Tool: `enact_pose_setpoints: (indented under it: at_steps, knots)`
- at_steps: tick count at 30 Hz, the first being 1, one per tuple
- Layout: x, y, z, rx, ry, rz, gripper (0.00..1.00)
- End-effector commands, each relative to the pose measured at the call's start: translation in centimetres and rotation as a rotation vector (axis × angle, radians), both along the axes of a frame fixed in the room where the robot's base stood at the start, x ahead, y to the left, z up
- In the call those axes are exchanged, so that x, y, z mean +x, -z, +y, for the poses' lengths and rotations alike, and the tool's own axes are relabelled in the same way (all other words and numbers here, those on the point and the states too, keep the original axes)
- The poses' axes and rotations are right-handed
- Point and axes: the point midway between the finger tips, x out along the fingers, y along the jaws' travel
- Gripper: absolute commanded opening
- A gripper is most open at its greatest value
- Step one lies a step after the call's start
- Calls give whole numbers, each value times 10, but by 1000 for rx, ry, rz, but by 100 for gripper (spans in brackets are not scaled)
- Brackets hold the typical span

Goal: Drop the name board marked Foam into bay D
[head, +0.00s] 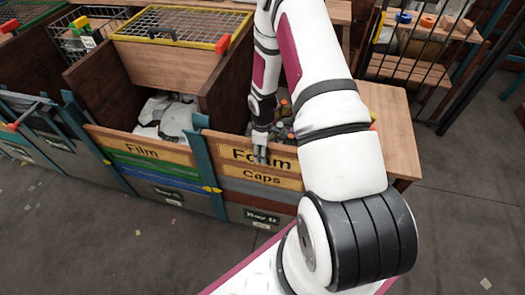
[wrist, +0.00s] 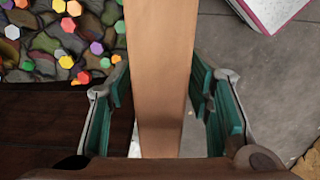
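The name board marked Foam (head: 240,155) is a wooden board. It sits upright above the Caps board (head: 265,175) at the front of the right-hand bay. The small tag low on that bay (head: 262,217) looks like Bay D but is blurred. My gripper (head: 261,152) is at the Foam board's top edge and covers part of its lettering. In the wrist view, a wooden board (wrist: 160,70) runs between the teal finger pads of my gripper (wrist: 160,90). The fingers are spread on either side of it, with narrow gaps visible; firm contact does not show.
The neighbouring bay has a Film board (head: 140,148) and grey sheets (head: 168,118) inside. Teal posts (head: 207,165) divide the bays. Colourful caps (wrist: 70,40) lie behind the board. A wooden table (head: 395,125) stands to the right.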

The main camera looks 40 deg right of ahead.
Motion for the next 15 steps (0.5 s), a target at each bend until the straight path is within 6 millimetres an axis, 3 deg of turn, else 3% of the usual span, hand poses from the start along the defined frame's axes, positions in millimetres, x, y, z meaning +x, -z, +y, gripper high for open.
enact_pose_setpoints:
  at_steps: [8,15]
  knots:
    - [0,-9,0,0,1,0,46]
    - [0,-53,-1,-1,1,-3,46]
